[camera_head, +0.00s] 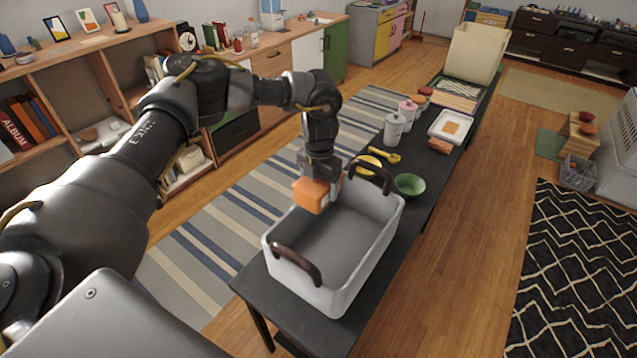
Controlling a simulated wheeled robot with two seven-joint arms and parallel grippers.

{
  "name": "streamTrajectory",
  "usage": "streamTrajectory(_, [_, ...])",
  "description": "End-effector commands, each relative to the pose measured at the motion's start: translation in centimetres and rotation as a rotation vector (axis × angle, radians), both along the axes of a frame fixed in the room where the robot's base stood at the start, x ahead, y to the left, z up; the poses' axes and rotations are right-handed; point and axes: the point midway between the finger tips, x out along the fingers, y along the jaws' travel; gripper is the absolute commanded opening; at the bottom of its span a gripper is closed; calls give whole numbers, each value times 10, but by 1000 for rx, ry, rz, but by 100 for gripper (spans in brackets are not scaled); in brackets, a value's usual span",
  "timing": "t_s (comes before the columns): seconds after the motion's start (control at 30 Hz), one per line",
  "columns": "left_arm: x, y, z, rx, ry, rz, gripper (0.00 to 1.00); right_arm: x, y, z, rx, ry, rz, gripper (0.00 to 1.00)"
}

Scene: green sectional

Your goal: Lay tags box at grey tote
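The grey tote (373,262) stands on the dark table in the camera_head view, with two brown handles. It looks empty inside. An orange box (311,194), which looks like the tags box, hangs above the tote's far left rim. My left gripper (322,180) points down and is shut on the orange box. The gripper's fingers are partly hidden by the box and the wrist. My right gripper is not in the view.
The long black table (424,190) also holds a green bowl (409,185), yellow items (381,157), canisters (394,129), a white tray (451,127) and a cream bin (474,53). A striped rug (215,228) lies left of the table.

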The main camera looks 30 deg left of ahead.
Motion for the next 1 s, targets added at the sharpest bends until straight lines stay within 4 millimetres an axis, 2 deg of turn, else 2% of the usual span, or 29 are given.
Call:
streamTrajectory(0.03, [0,0,-10,0,1,1,54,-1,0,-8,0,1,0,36])
streamTrajectory(0.1, [0,1,-18,0,1,1,54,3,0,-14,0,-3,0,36])
streamTrajectory(0.3, [0,2,-39,0,2,3,54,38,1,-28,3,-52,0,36])
streamTrajectory(0.37, [-1,2,-45,0,1,3,54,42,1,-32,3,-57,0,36])
streamTrajectory(0.47, [-1,2,-56,0,2,3,54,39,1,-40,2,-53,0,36])
streamTrajectory(0.7, [0,2,-82,0,2,4,54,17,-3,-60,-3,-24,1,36])
streamTrajectory(1.0, [0,2,-114,0,2,4,54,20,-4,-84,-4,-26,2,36])
